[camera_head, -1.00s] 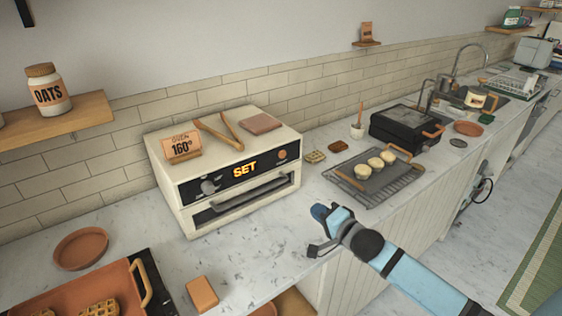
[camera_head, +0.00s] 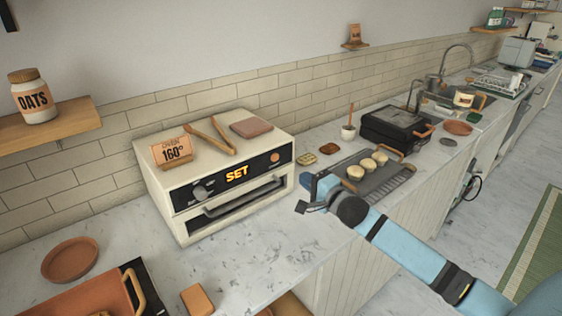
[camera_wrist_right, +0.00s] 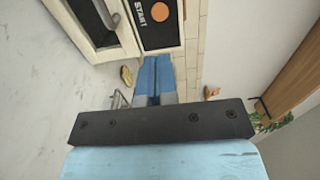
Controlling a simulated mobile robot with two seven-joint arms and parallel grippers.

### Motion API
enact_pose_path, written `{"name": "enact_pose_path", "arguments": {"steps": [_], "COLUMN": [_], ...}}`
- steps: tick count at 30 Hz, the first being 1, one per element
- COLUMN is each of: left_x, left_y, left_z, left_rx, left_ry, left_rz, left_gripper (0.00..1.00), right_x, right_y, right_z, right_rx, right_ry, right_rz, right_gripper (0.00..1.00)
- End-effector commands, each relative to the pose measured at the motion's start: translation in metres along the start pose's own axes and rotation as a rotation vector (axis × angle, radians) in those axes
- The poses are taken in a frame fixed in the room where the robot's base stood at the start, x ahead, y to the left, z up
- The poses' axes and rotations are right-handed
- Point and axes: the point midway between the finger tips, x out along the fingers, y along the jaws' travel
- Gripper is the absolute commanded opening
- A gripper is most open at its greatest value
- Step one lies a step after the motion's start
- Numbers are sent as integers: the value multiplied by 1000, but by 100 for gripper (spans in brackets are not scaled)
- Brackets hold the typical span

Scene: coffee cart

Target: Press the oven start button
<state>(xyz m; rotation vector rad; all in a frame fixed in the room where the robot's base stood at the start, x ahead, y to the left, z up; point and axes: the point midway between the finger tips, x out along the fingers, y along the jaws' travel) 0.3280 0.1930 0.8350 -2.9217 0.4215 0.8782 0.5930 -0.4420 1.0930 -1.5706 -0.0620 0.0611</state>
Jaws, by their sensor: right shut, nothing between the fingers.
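The white oven (camera_head: 215,175) stands on the counter against the tiled wall. Its black front panel shows a lit orange "SET" display, a grey knob on the left and a round orange start button (camera_head: 275,158) on the right. In the right wrist view the start button (camera_wrist_right: 157,11) sits above a "START" label. My right gripper (camera_head: 302,197) is in front of the oven's right end, below the button and apart from it. In the right wrist view its blue fingers (camera_wrist_right: 156,78) are together, empty, and point toward the panel. My left gripper is out of view.
The oven handle (camera_head: 240,197) juts out below the panel. A tray with pale round buns (camera_head: 368,166) lies right of the oven, behind my right gripper.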

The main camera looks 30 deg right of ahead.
Motion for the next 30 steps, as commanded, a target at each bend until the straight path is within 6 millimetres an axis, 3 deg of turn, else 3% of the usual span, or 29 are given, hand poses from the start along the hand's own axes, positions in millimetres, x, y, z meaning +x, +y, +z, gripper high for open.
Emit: {"name": "enact_pose_path", "arguments": {"steps": [9, 15, 21, 30], "left_x": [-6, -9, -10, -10], "left_y": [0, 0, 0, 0], "left_z": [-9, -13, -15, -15], "left_rx": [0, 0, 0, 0], "left_ry": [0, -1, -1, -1], "left_rz": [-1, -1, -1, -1], "left_gripper": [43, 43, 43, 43], "right_x": [65, 97, 112, 114], "right_y": [-3, -3, 0, 0], "right_z": [0, 0, 0, 0], "right_rx": [0, -1, 1, 1], "right_ry": [1, 1, 0, 0], "right_rz": [-2, -1, 0, 0], "right_gripper": [0, 0, 0, 0]}}
